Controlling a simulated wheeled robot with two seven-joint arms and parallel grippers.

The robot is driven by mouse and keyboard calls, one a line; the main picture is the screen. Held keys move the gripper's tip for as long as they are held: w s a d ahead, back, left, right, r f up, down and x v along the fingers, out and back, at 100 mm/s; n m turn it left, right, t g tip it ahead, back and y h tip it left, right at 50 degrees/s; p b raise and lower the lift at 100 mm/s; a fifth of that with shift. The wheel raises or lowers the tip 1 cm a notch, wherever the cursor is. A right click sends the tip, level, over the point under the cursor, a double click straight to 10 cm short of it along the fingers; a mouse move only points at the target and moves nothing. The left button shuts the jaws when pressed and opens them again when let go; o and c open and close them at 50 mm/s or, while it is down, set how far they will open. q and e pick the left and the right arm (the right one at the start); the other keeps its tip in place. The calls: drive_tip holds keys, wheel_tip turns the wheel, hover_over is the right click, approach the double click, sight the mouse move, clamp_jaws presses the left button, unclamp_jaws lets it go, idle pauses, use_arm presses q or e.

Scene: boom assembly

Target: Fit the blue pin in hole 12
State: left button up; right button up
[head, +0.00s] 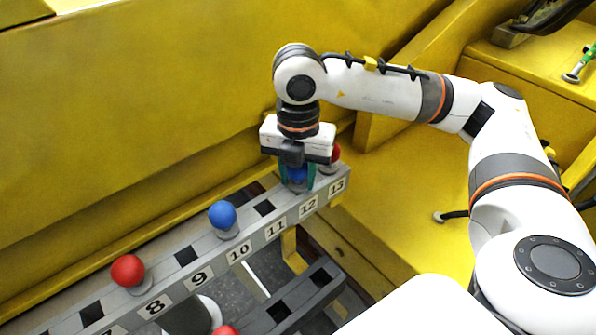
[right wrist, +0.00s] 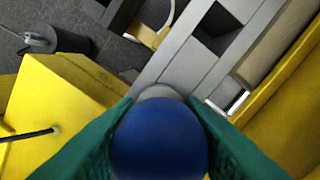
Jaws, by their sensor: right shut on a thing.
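My right gripper (head: 297,178) points down at the numbered grey rail (head: 215,265), above the label 12 (head: 309,206). Its green fingers are shut on a blue pin (head: 296,172), whose round head fills the lower middle of the right wrist view (right wrist: 160,140). The pin's grey collar (right wrist: 158,91) shows beyond the head, at the rail's top. The pin looks upright over hole 12, but the hole itself is hidden. I cannot tell how deep the pin sits. My left gripper is not in view.
A red pin (head: 336,153) stands close behind the gripper at 13. Another blue pin (head: 222,215) stands at 10 and a red pin (head: 128,270) at 8. Holes 11 (head: 264,208) and 9 (head: 187,256) are empty. A yellow wall (head: 130,110) rises behind the rail.

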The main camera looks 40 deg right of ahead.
drive_tip(key=o, duration=1.2)
drive_tip(key=shift+r, duration=0.1)
drive_tip(key=shift+r, duration=0.3)
wheel_tip(320, 180, up, 7)
drive_tip(key=shift+f+b, duration=0.1)
drive_tip(key=shift+b, duration=1)
wheel_tip(320, 180, up, 3)
drive_tip(key=shift+f+p, duration=0.1)
drive_tip(key=shift+p, duration=0.25)
drive_tip(key=shift+r, duration=0.85)
